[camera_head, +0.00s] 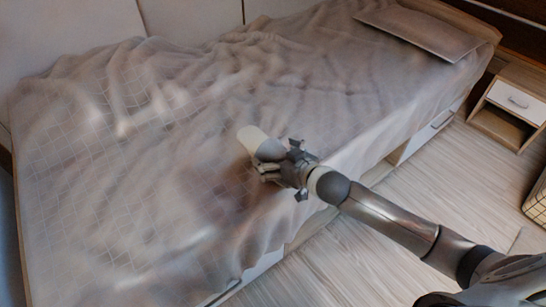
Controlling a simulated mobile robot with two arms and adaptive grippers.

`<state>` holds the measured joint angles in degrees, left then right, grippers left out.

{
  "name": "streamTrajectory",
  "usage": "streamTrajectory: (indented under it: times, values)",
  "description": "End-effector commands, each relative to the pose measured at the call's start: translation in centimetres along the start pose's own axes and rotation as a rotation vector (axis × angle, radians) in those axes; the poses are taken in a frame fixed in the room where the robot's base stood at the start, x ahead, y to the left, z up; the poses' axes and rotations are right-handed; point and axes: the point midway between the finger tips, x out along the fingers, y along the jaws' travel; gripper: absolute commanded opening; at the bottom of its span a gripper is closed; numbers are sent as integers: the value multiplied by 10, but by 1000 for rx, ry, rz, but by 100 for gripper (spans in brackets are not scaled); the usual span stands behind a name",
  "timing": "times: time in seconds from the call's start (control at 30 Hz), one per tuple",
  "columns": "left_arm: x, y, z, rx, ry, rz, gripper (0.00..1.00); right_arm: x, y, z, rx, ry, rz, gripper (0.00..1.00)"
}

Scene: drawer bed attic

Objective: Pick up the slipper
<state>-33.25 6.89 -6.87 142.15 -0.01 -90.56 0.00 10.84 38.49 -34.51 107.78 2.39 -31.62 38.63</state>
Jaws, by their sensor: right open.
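The slipper (252,138), pale at one end and grey towards the other, lies on the bed (130,240) near its front edge. My right arm comes in from the lower right. My right gripper (275,163) is open at the slipper's near, grey end, with its fingers close about that end. The gripper hides part of this end, and I cannot tell whether the fingers touch it. My left gripper is not in view.
A rumpled grey-beige blanket covers the bed, with a pillow (425,32) at the far right end. A nightstand (511,103) stands at the right. A basket (538,203) shows at the right edge. The wooden floor (440,180) in front is mostly clear.

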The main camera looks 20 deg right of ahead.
Motion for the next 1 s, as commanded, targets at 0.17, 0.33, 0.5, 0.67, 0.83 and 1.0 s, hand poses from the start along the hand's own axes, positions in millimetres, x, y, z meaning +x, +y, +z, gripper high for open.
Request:
streamTrajectory:
  times: [0.17, 0.33, 0.5, 0.67, 0.83, 1.0]
  values:
    - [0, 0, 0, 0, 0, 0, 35, 0, 0, 0, 0, 0, 0, 85]
    - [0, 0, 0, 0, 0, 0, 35, 0, 0, 0, 0, 0, 0, 63]
    - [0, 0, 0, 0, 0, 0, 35, 0, 0, 0, -1, 1, 0, 55]
    - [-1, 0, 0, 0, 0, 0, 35, -1, 0, -2, -1, 1, 0, 55]
    - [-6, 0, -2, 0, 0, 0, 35, -5, 0, -12, 0, 2, 1, 55]
    - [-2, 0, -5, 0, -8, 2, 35, -17, 1, -34, -1, 1, 1, 55]
